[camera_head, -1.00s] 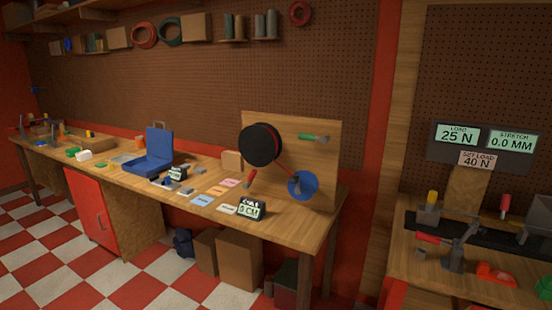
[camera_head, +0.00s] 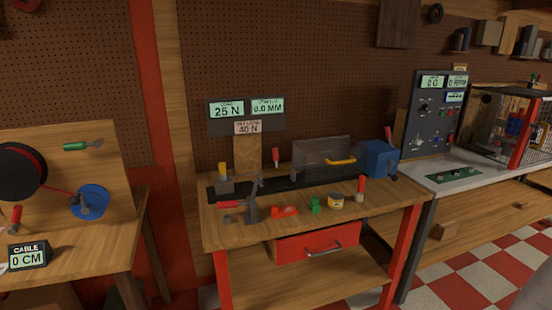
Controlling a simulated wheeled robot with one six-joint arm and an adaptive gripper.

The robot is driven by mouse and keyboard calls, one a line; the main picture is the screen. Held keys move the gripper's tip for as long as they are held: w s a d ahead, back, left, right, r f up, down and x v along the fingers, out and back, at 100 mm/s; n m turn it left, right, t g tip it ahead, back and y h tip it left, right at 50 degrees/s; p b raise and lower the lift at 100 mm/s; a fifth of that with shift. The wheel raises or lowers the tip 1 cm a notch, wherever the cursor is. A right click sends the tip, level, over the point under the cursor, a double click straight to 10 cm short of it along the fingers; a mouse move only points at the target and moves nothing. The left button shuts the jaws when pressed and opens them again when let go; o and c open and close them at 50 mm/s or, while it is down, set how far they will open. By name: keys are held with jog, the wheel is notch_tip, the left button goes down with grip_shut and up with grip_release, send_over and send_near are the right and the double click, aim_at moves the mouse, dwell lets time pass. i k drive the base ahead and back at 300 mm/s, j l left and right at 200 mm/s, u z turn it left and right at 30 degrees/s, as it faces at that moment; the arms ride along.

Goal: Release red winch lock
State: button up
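The middle bench (camera_head: 390,207) carries a dark rail (camera_head: 300,182) below load readouts (camera_head: 240,110) of 25 N and 0.0 mm and a set load label (camera_head: 247,127) of 40 N. A red horizontal grip (camera_head: 228,204) shows beside a grey upright stand (camera_head: 253,207) at the rail's left front. A red upright handle (camera_head: 275,158) stands behind the rail, and another red handle (camera_head: 360,188) stands at the right front. I cannot tell which red part is the winch lock. My gripper is not in view.
A clear box (camera_head: 322,150) with a yellow handle and a blue block (camera_head: 377,158) stand at the rail's right. Small red, green and yellow items lie along the front. The left bench holds a black reel (camera_head: 20,168) and blue disc (camera_head: 90,200). A caged bench stands right.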

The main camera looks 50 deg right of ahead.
aim_at(388, 129)
jog(key=z, duration=1.9)
jog(key=i+l+z, duration=0.1)
jog(key=i+l, duration=0.2)
jog(key=i+j, duration=0.05)
jog(key=i, duration=0.05)
